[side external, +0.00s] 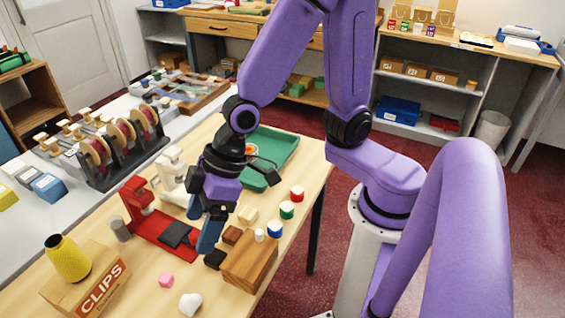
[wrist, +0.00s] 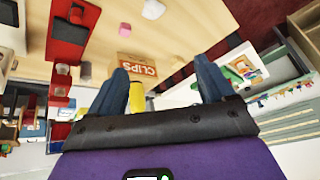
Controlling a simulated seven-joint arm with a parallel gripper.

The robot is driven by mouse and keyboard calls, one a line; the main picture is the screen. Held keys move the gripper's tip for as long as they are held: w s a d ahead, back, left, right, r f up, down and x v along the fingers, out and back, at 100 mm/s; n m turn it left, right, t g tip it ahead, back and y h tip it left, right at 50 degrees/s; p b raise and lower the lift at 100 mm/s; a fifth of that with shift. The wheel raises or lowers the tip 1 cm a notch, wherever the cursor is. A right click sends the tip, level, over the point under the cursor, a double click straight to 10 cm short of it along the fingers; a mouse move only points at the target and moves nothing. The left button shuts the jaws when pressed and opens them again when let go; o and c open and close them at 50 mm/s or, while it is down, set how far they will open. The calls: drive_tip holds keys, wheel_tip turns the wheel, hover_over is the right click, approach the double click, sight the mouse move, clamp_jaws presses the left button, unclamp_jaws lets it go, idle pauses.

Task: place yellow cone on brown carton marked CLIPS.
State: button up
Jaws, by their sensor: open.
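The yellow cone (side external: 67,259) stands upright on top of the brown carton marked CLIPS (side external: 102,287), at the front left of the table in the side view. In the wrist view the carton (wrist: 137,66) appears upside down, with part of the cone (wrist: 136,98) showing at its top edge, partly hidden by a finger. My gripper (side external: 208,240) is over the middle of the table, well to the right of the cone and apart from it. In the wrist view its two blue fingers (wrist: 163,68) are spread, with nothing held between them.
A red press (side external: 150,225) and a white one (side external: 175,172) stand left of my gripper. A wooden block (side external: 250,262) is close on its right, beside several small coloured cylinders. A pink block (side external: 166,280) and a white piece (side external: 190,304) lie near the front. A green tray (side external: 268,150) lies behind.

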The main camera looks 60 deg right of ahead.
drive_tip(key=s+d+r+n+g+h, duration=0.1)
drive_tip(key=s+d+h, duration=0.1)
drive_tip(key=s+d, duration=0.4)
drive_tip(key=s+d+r+n+g+h, duration=0.1)
drive_tip(key=s+d, duration=0.4)
drive_tip(key=d, duration=0.7)
drive_tip(key=shift+s+r+n+h, duration=0.4)
drive_tip(key=shift+r+h, duration=0.25)
drive_tip(key=shift+h, duration=0.25)
